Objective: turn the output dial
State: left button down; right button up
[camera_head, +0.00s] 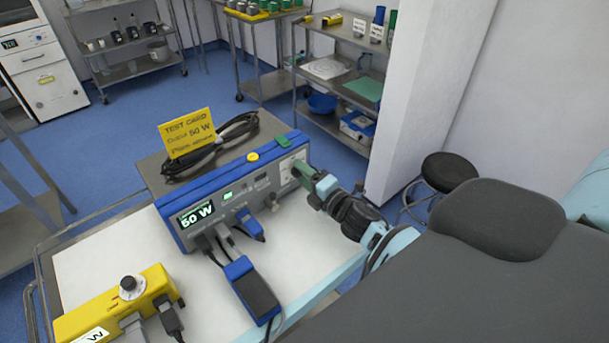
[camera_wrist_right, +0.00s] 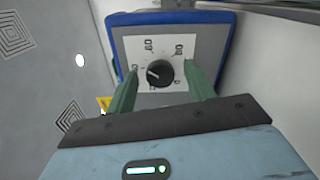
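The blue and grey generator (camera_head: 232,195) stands on the white cart top, with a lit display (camera_head: 196,214) that appears to read 50 W. A yellow test card (camera_head: 188,135) above it reads "Output 50 W". The output dial (camera_wrist_right: 159,73) is a black round knob on a white scale plate on the generator's end face; its white mark points left. My right gripper (camera_head: 308,177) is at that end; in the wrist view its green fingers (camera_wrist_right: 161,82) are open, one on each side of the knob, with visible gaps. The dial is hidden in the head view. My left gripper is not in view.
A yellow device (camera_head: 118,308) with its own knob stands at the front left of the cart. A blue pedal (camera_head: 251,289) and cables lie before the generator. A coiled black cable (camera_head: 215,143) lies behind it. A dark padded table (camera_head: 480,270) fills the right foreground.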

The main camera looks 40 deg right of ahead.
jog(key=s, duration=0.6)
jog(key=shift+s+d+b, duration=0.25)
jog(key=shift+s+b, duration=0.05)
jog(key=shift+s, duration=0.6)
